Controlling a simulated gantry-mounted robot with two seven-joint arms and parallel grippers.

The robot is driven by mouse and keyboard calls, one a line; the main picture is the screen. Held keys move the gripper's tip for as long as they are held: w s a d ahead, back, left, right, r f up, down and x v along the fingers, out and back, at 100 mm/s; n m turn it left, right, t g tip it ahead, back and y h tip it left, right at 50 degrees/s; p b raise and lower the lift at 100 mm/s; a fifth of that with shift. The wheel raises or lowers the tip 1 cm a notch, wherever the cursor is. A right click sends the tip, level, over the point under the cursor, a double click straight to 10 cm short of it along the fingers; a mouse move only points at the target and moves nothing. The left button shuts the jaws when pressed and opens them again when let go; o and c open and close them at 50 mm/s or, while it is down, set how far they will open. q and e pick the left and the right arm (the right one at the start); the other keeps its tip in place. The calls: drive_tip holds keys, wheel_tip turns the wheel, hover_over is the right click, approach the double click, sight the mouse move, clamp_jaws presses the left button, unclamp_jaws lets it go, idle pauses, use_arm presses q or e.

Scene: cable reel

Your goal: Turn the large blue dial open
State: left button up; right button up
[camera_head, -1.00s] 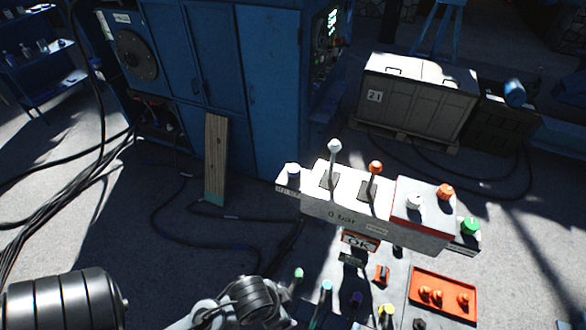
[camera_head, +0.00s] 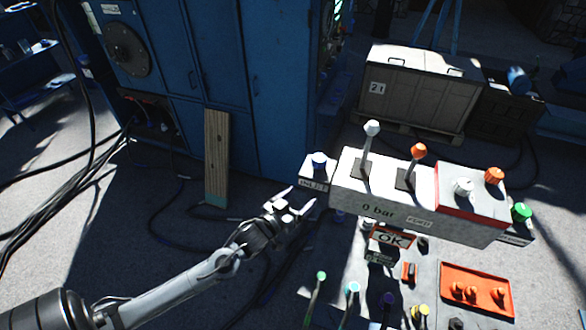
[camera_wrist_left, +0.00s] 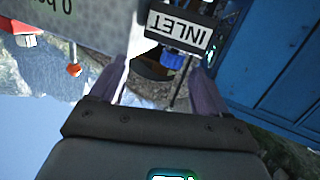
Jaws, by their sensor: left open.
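The large blue dial (camera_head: 319,160) sits on top of the small white INLET box (camera_head: 313,183) at the left end of the control panel. In the left wrist view the blue dial (camera_wrist_left: 173,61) shows between the two fingertips, beside the upside-down INLET label (camera_wrist_left: 180,32). My left gripper (camera_head: 298,203) is open and empty, just in front of and below the INLET box in the head view. The fingers look apart from the dial. My right gripper is in neither view.
The white panel (camera_head: 410,226) carries a white lever (camera_head: 370,140), an orange lever (camera_head: 417,155) and several knobs to the right of the dial. Several coloured levers stand below it. A blue cabinet (camera_head: 270,90) stands behind. The floor left of the panel holds cables.

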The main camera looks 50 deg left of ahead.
sight(315, 163)
use_arm(q)
drive_tip(key=shift+m+t+y, duration=0.3)
drive_tip(key=shift+m+t, duration=0.1)
drive_tip(key=shift+t, duration=0.4)
drive_tip(key=w+a+b, duration=0.1)
drive_tip(key=w, duration=0.1)
drive_tip(key=w+a+r+b, duration=0.1)
drive_tip(key=w+a+r, duration=0.1)
drive_tip(key=w+a, duration=0.1)
drive_tip(key=shift+w+a+r+b, duration=0.1)
drive_tip(key=shift+w+r+b, duration=0.1)
drive_tip(key=shift+w+b, duration=0.15)
drive_tip(key=w, duration=0.3)
drive_tip(key=w+a, duration=0.1)
drive_tip(key=w, duration=0.5)
drive_tip(key=shift+w+a+p, duration=0.1)
drive_tip(key=shift+a+p, duration=0.05)
drive_tip(key=shift+p, duration=0.25)
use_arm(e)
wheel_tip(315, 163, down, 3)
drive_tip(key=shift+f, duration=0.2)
use_arm(q)
drive_tip(key=c, duration=0.9)
drive_tip(key=shift+c, duration=0.2)
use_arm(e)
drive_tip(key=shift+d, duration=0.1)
